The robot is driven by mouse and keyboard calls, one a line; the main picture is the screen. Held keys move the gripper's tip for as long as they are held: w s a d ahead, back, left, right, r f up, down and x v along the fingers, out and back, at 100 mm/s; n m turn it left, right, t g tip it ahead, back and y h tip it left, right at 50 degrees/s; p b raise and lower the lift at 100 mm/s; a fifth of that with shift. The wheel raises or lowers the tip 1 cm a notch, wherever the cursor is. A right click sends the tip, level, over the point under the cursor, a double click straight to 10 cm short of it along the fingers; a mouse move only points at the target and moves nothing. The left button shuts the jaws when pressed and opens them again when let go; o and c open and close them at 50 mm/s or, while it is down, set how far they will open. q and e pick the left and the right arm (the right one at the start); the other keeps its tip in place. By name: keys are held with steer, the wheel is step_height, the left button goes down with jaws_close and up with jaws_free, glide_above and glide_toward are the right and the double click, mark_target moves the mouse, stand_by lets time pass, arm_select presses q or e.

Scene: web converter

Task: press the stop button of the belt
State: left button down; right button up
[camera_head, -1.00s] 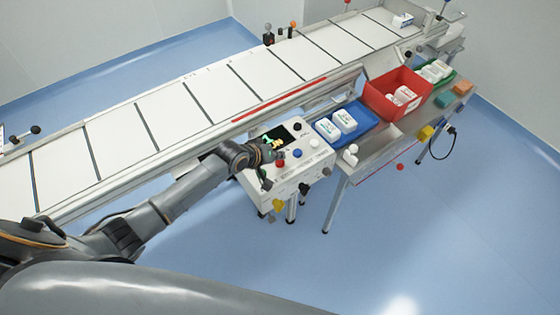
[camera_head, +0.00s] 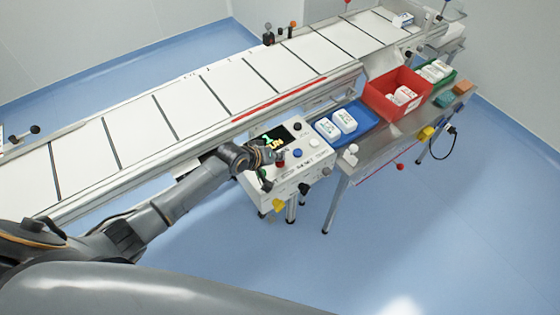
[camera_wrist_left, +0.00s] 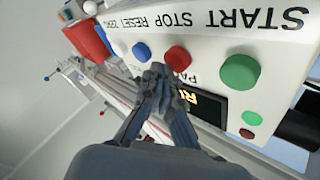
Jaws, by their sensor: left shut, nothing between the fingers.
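The control box (camera_head: 300,178) stands beside the belt, with a row of coloured buttons. The red stop button (camera_wrist_left: 177,58) sits under the STOP label in the left wrist view, between the green start button (camera_wrist_left: 240,74) and the blue reset button (camera_wrist_left: 141,51). The red stop button (camera_head: 280,163) also shows in the head view. My left gripper (camera_wrist_left: 158,72) is shut and empty, close to the panel. Its tips lie between the stop button and the display side, and I cannot tell whether they touch the panel. My right gripper is not in view.
The white belt (camera_head: 180,113) runs behind the box. A lit display (camera_head: 277,139) is on the panel. A blue tray (camera_head: 361,128) with white packs and a red bin (camera_head: 385,103) stand to the right. The blue floor in front is clear.

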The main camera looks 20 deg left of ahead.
mark_target(278, 163)
arm_select(q)
steer(key=shift+f+b, duration=0.4)
steer(key=shift+f, duration=0.25)
stand_by(0.8)
steer(key=shift+r, duration=0.15)
steer(key=shift+r+p, duration=0.95)
steer(key=shift+p, duration=0.2)
step_height(278, 163, up, 5)
steer(key=p, duration=0.5)
stand_by(0.3)
